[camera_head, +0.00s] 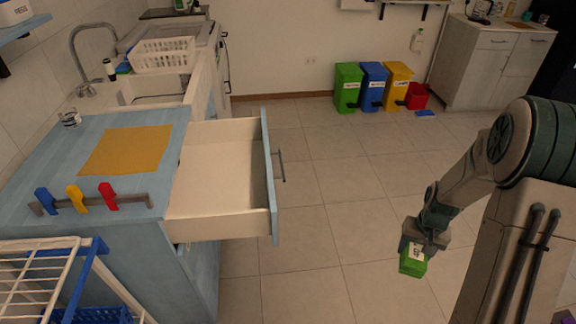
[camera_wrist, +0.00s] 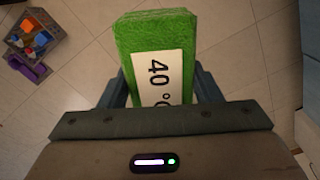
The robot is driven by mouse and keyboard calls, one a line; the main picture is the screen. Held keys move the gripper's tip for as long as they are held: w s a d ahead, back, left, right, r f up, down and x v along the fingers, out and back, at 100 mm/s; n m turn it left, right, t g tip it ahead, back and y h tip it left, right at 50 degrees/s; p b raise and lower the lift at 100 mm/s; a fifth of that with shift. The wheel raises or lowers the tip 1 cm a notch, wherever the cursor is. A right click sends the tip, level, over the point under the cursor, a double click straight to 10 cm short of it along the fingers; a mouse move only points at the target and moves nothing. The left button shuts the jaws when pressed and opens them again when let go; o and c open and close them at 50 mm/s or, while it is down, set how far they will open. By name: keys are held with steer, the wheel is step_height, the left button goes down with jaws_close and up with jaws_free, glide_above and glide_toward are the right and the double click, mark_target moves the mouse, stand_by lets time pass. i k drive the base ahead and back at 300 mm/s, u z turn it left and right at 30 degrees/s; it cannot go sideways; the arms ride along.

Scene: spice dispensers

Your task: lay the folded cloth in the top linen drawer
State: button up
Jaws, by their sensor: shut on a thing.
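The folded cloth (camera_head: 412,262) is green with a white label. In the wrist view the cloth (camera_wrist: 150,35) sticks out beyond the fingers, and its label shows "40 °". My gripper (camera_head: 424,240) is shut on the cloth and holds it above the floor, to the right of the drawer and apart from it. The top linen drawer (camera_head: 219,176) is pulled out from the blue cabinet, and its inside looks empty. Its blue front with a handle (camera_head: 280,165) faces right. The part of the cloth between the fingers is hidden.
A yellow mat (camera_head: 127,149) and a rack with blue, yellow and red pegs (camera_head: 97,203) are on the blue counter (camera_head: 50,178). A white drying rack (camera_head: 40,270) stands at front left. Coloured bins (camera_head: 373,87) stand at the back wall. The floor between drawer and gripper is clear.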

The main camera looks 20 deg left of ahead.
mark_target(230, 190)
steer(key=z, duration=0.55)
steer(key=i, duration=2.15)
steer(key=u, duration=3.3)
